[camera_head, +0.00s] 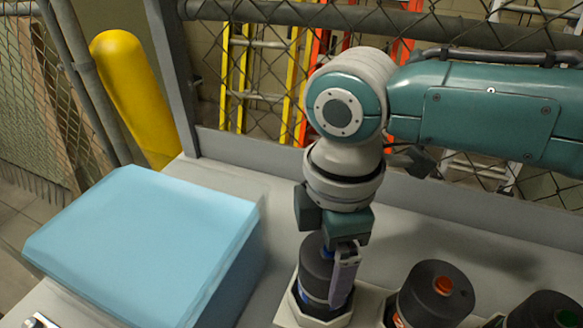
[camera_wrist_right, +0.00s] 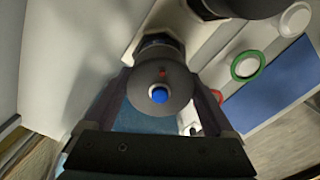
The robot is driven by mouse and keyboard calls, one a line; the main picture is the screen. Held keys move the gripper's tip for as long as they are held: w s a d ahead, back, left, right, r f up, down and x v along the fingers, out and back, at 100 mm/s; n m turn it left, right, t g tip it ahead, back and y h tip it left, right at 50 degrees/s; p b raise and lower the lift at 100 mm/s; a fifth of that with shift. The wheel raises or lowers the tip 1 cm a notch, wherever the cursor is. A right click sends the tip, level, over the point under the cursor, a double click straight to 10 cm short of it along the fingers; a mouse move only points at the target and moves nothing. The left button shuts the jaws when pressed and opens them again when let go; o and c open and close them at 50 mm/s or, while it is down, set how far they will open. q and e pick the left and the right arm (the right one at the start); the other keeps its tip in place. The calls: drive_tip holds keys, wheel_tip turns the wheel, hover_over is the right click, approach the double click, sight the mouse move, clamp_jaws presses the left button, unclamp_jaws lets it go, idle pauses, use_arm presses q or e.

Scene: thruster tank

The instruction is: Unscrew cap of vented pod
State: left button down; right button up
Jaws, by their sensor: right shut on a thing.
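A dark grey pod (camera_head: 314,264) with a blue band low on its side stands upright in a pale holder (camera_head: 284,314) at the left end of a row. My right gripper (camera_head: 330,272) points down over it with its fingers on either side of its top, shut on the cap. I cannot tell whether the cap is loose from the pod body. My left gripper is not in view.
A dark pod with an orange knob (camera_head: 436,300) stands close on the right, and one with a green top (camera_head: 548,312) is beyond it. A large light-blue box (camera_head: 140,245) is on the left. A mesh fence (camera_head: 270,75) and a yellow post (camera_head: 130,90) are behind.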

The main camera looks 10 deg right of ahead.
drive_tip(key=n, duration=0.6)
drive_tip(key=n+b, duration=0.1)
drive_tip(key=n, duration=0.4)
drive_tip(key=o, duration=1)
drive_tip(key=shift+c, duration=0.2)
drive_tip(key=shift+r, duration=0.15)
